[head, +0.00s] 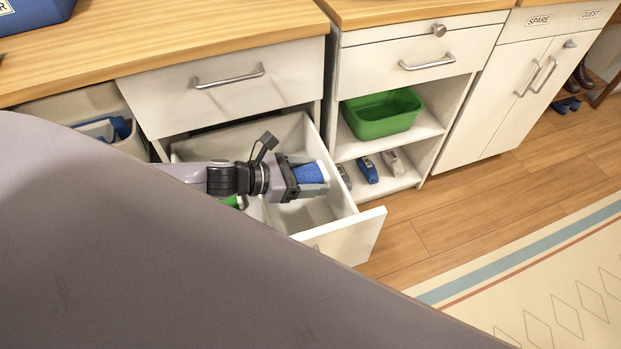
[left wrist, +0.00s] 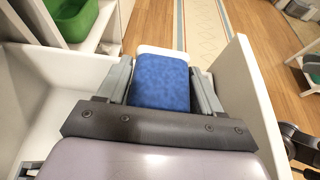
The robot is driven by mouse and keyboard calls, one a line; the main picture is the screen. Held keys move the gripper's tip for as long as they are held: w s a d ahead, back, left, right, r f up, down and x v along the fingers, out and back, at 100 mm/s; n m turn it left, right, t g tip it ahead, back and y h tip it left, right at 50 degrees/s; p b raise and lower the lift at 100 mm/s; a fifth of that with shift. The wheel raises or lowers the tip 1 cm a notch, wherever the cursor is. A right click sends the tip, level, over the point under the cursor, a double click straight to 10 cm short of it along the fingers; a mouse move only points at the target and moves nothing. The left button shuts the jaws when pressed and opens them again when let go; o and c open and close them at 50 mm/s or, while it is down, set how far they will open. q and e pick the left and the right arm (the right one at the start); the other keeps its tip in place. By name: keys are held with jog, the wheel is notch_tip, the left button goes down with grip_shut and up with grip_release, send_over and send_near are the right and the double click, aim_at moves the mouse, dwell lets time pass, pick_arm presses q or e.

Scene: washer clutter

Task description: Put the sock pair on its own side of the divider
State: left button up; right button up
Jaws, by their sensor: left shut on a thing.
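The sock pair (head: 309,173) is a blue bundle with a white band at one end. It also shows in the left wrist view (left wrist: 160,82). My left gripper (head: 312,180) is shut on it, one finger on each side. It holds the bundle over the open white drawer (head: 343,194), towards the drawer's front right part. A green item (head: 232,201) lies in the drawer left of the gripper, partly hidden by my arm. The divider is largely hidden by my arm, and I cannot tell clearly where it runs. My right gripper is not in view.
A closed drawer (head: 228,90) sits just above the open one, under the wooden counter (head: 190,35). Floor (head: 480,205) to the right is clear.

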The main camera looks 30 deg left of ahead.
pick_arm(q)
notch_tip(320, 180, down, 6)
jog(key=b, duration=0.5)
jog(key=shift+r, duration=0.1)
jog(key=o, duration=1.2)
jog(key=shift+p+v, duration=0.4)
jog(key=shift+v, duration=3.2)
jog(key=shift+d, duration=0.1)
jog(key=shift+r, duration=0.2)
